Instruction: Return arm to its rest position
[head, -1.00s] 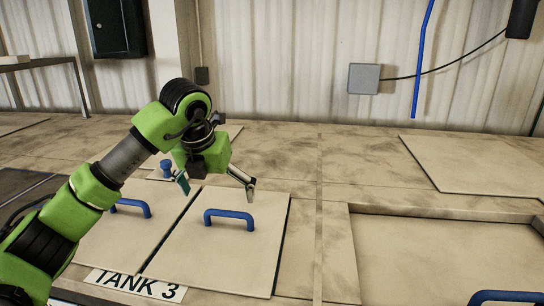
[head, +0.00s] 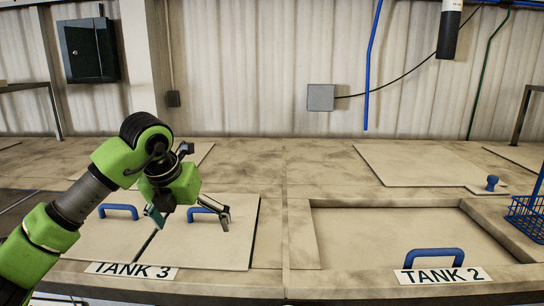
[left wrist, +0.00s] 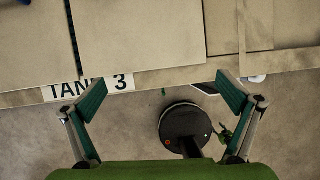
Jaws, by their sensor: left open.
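My left arm comes in from the left in the head view. Its green left gripper (head: 190,218) is over the tank 3 lids, with its fingers spread and nothing between them. In the left wrist view the two fingers (left wrist: 160,98) are wide apart and empty, with the floor and my round dark base below them. The tank 3 lid (head: 205,243) lies flat with a blue handle (head: 203,211), which the gripper partly hides. A second blue handle (head: 118,211) is on the lid to the left. My right gripper is not in view.
The TANK 3 label (head: 130,270) and TANK 2 label (head: 443,275) are on the front edge. Tank 2 has a recessed panel (head: 385,230) with a blue handle (head: 434,257). A blue wire basket (head: 528,218) stands at the right. A grey box (head: 320,97) is on the wall.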

